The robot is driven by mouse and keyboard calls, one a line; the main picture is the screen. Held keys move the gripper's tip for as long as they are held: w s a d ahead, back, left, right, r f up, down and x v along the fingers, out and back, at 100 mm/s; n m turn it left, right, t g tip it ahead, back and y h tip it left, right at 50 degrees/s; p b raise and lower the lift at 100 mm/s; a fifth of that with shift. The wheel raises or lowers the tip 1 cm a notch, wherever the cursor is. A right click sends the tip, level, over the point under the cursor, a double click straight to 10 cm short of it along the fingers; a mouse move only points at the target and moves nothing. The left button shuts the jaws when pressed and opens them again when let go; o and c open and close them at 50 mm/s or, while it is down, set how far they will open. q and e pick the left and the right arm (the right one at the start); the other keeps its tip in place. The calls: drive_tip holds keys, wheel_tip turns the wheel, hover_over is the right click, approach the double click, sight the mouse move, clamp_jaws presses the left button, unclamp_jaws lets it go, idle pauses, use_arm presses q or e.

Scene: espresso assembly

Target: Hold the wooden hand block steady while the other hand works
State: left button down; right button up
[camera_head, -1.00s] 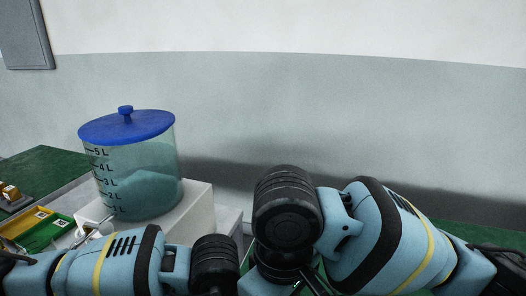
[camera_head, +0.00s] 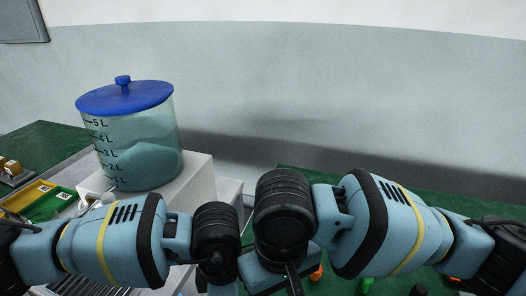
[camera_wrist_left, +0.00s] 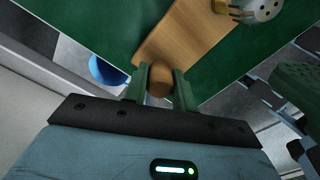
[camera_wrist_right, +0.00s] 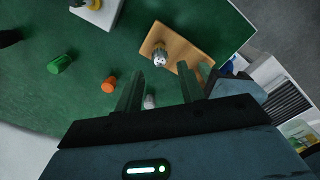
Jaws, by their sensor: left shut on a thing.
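The wooden hand block (camera_wrist_left: 180,35) is a flat tan board with a rounded end. My left gripper (camera_wrist_left: 160,86) is shut on that rounded end in the left wrist view. A silvery metal part (camera_wrist_left: 257,8) sits on the board; it also shows in the right wrist view (camera_wrist_right: 160,58), with the board (camera_wrist_right: 183,50) beyond the fingers. My right gripper (camera_wrist_right: 160,88) is open, its fingers apart. A small pale grey piece (camera_wrist_right: 150,102) shows between them, apparently beyond and not gripped. In the head view my wrists hide the block and both fingertips.
An orange piece (camera_wrist_right: 109,84) and a green piece (camera_wrist_right: 60,64) stand on the green table (camera_wrist_right: 95,115). A white block (camera_wrist_right: 98,12) is near the top. A blue-lidded tank (camera_head: 130,140) stands on a white box (camera_head: 196,175) at the left, near a yellow-and-green tray (camera_head: 40,203).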

drive_tip(key=shift+f, duration=3.4)
drive_tip(key=shift+c, duration=0.2)
drive_tip(key=c, duration=0.7)
drive_tip(key=shift+n, duration=2.3)
drive_tip(key=o, duration=0.9)
